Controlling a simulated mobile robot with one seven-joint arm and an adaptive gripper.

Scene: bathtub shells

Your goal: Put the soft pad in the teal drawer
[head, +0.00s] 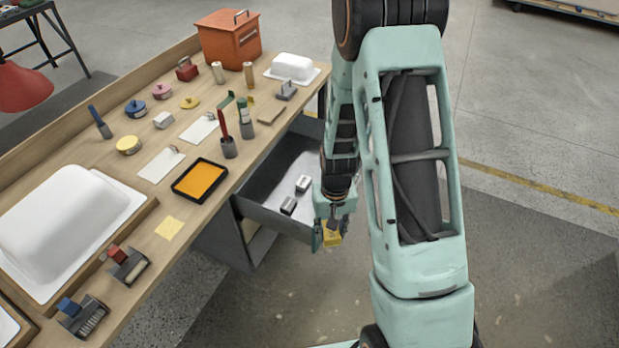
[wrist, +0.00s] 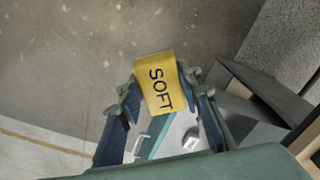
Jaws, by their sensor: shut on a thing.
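A yellow pad (wrist: 160,88) marked SOFT is held between the two fingers of my gripper (wrist: 165,100) in the wrist view. In the head view the pad (head: 333,239) shows small at the end of my gripper (head: 327,236), by the near corner of an open drawer (head: 268,217). The drawer's side looks dark grey and its floor pale. A teal strip (wrist: 158,138) shows between my fingers in the wrist view; I cannot tell whether it belongs to the drawer. My arm hides the drawer's right part. The pad's height above the drawer is unclear.
Two small metal-grey blocks (head: 303,183) (head: 289,205) lie in the drawer. The workbench (head: 215,207) above it holds a yellow-orange tray (head: 199,181), cups, tape rolls and white covers. Open floor (head: 540,260) lies to the right.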

